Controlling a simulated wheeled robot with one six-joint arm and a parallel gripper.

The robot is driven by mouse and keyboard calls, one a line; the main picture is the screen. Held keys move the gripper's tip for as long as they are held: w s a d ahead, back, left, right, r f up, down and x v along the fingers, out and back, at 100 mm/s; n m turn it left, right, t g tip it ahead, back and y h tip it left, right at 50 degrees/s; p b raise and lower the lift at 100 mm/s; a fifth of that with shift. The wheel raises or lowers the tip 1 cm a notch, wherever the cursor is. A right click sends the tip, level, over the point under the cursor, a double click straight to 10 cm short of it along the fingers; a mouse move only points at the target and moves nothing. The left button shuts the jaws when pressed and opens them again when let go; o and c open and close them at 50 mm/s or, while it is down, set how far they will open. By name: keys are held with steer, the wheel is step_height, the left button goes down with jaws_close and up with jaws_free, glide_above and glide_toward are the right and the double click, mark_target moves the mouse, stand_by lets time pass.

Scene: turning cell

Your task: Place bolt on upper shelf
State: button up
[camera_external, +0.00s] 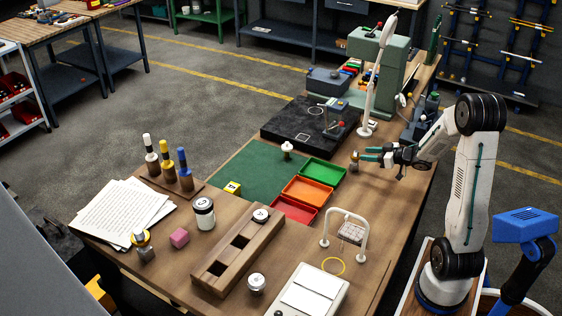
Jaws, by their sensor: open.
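My gripper (366,155) is at the right side of the wooden workbench (375,205), low over its top and pointing left. Its teal-tipped fingers are open. A small dark brownish piece (354,167) is just below and left of the fingertips; it is too small to tell whether it is the bolt or whether the fingers touch it. I cannot make out a clear bolt elsewhere. No shelf on this bench is clearly recognisable as the upper shelf.
Green (323,171), orange (307,190) and red (293,210) trays lie left of my gripper. A black plate (290,125) and a white lamp (372,90) stand behind. A slotted wooden block (225,262), jar (204,213) and white swing frame (343,228) are in front.

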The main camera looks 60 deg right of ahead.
mark_target(357, 151)
steer(key=x, duration=0.6)
steer(key=shift+d+r, duration=0.15)
steer(key=shift+r, duration=0.05)
jaws_close()
stand_by(1.1)
